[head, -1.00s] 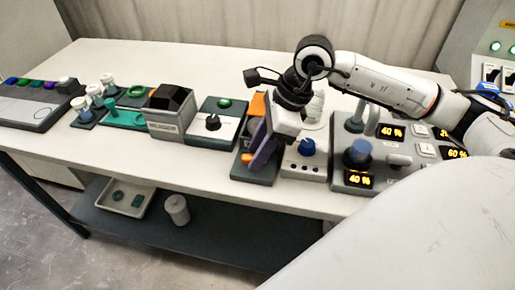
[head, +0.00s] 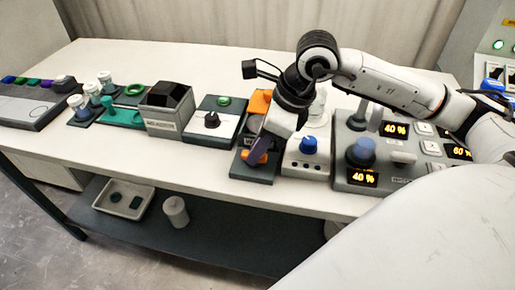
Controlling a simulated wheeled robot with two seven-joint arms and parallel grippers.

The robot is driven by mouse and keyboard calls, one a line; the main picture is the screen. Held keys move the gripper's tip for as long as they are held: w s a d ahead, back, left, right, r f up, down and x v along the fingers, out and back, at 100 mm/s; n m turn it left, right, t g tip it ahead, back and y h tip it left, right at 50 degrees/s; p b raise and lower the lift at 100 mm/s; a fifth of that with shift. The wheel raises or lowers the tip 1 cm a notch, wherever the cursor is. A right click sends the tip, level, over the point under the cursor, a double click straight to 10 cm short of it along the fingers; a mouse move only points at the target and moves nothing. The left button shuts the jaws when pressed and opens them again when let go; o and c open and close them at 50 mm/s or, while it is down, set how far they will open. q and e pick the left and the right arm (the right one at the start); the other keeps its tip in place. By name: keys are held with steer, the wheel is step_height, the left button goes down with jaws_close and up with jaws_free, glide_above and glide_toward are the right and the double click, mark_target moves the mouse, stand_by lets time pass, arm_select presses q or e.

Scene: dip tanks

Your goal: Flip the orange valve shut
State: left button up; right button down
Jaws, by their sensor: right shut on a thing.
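The orange valve sits on a dark grey base plate (head: 240,172) at the front of the bench. An orange block (head: 260,101) shows at the back of this unit, and a smaller orange part, the valve handle (head: 261,158), shows low at the fingertips. My right gripper (head: 256,154) reaches down over the unit from above, its purple fingers shut on the orange handle. The fingers and wrist hide much of the valve, so its exact angle cannot be told. My left gripper is not in view.
Right of the valve stands a white unit with a blue knob (head: 309,145), then a grey panel (head: 343,172) with lit percentage displays. Left of it are a black-knob box (head: 228,134) and a grey box with a black top (head: 170,122). The bench front strip is clear.

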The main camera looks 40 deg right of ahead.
steer(key=c, duration=1.7)
jaws_free()
steer(key=v, duration=1)
steer(key=shift+s+r, duration=0.1)
steer(key=shift+r, duration=0.05)
